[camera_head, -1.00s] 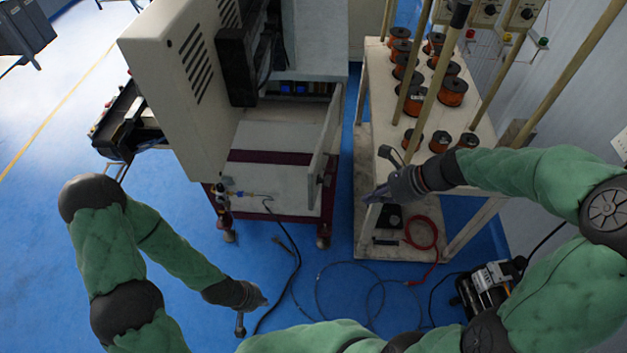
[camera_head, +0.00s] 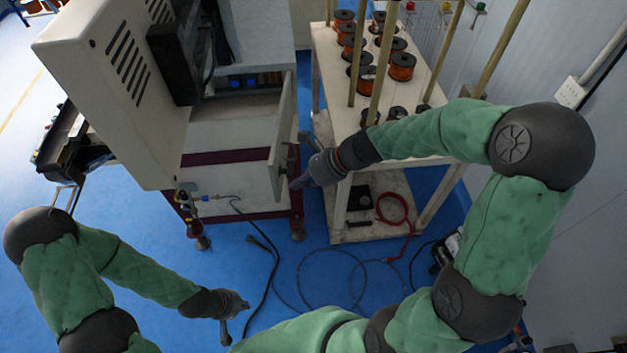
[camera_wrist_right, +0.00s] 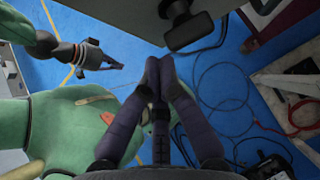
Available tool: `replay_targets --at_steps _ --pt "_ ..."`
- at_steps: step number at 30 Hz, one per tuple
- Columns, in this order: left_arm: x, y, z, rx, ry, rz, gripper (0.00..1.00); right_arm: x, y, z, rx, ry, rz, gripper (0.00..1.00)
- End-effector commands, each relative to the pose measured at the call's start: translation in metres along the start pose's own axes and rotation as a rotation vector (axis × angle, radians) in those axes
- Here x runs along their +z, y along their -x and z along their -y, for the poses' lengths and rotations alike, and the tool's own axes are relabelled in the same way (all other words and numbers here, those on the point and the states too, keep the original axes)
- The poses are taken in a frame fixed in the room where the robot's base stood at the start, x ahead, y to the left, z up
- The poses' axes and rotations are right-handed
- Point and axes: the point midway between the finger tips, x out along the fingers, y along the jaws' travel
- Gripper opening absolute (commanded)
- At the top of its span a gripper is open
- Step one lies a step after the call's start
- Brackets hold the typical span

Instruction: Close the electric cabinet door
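The electric cabinet door (camera_head: 283,138) is a pale panel seen nearly edge-on, standing open at the right side of the cabinet. The cabinet's interior (camera_head: 255,80) shows blue parts inside. A small dark handle is on the door's right face.
A large vented beige panel (camera_head: 115,90) juts out at the cabinet's left. A pale shelf cart (camera_head: 325,45) with copper spools and wooden poles stands close on the right. Black cables and a red hose (camera_head: 396,205) lie below. Blue floor (camera_head: 170,260) is open in front.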

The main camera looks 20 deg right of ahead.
Motion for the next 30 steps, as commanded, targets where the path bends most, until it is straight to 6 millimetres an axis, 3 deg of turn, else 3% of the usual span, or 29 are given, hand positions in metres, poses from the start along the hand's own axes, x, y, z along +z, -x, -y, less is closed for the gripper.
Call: replay_targets --at_steps 6,23,30 --pt "0.0 -0.002 0.001 0.0 0.0 0.0 0.0 0.013 -0.013 0.0 0.001 0.001 0.0 0.0" --pt "0.0 -0.002 0.001 0.0 0.0 0.0 0.0 0.019 -0.018 -0.002 -0.006 -0.009 0.0 0.0" --pt "0.0 -0.005 0.002 0.0 0.0 0.0 0.0 0.041 -0.041 -0.004 -0.062 -0.063 0.0 0.0"
